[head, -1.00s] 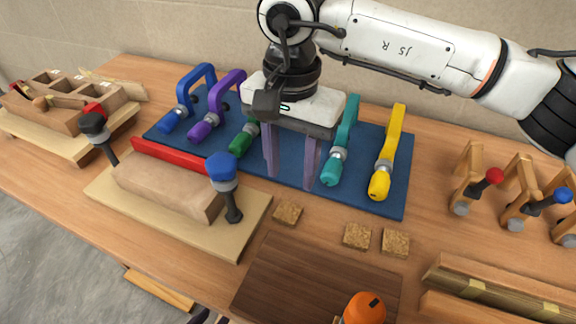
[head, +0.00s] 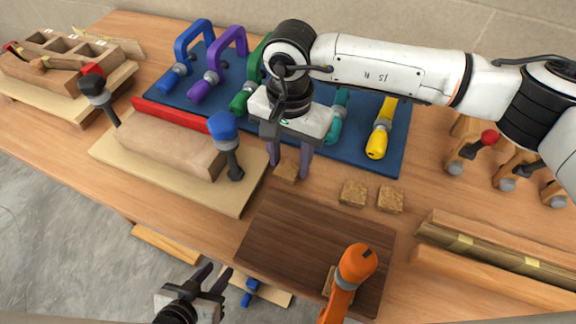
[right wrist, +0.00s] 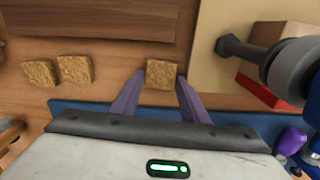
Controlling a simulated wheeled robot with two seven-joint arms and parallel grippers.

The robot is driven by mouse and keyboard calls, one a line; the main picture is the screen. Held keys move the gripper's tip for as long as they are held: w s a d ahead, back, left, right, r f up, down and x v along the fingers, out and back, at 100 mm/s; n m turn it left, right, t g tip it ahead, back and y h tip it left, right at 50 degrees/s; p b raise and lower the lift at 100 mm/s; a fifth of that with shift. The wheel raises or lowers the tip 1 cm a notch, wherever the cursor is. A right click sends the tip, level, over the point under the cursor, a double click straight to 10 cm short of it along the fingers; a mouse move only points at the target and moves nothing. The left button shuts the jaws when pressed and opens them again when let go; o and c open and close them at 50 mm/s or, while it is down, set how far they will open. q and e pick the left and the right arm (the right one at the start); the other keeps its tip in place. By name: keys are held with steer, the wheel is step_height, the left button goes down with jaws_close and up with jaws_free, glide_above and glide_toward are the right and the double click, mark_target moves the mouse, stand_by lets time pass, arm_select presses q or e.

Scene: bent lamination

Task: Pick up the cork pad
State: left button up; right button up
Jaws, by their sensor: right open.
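Three small square cork pads lie on the wooden table. The left cork pad (head: 286,171) is under my right gripper (head: 291,174), partly covered by its fingers in the head view. In the right wrist view this cork pad (right wrist: 161,73) lies between and just beyond the tips of the open, empty right gripper (right wrist: 158,78). The middle cork pad (head: 353,194) and the right cork pad (head: 390,199) lie side by side to the right. My left gripper (head: 215,277) is low at the front, its fingers apart with nothing between them.
A dark wooden board (head: 315,240) lies in front of the pads, with an orange clamp (head: 356,264) at its edge. A bending form with a blue-topped clamp (head: 224,130) stands close left of the right gripper. A blue mat (head: 375,150) with several coloured clamps lies behind.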

steer(key=shift+c, duration=0.5)
steer(key=c, duration=0.6)
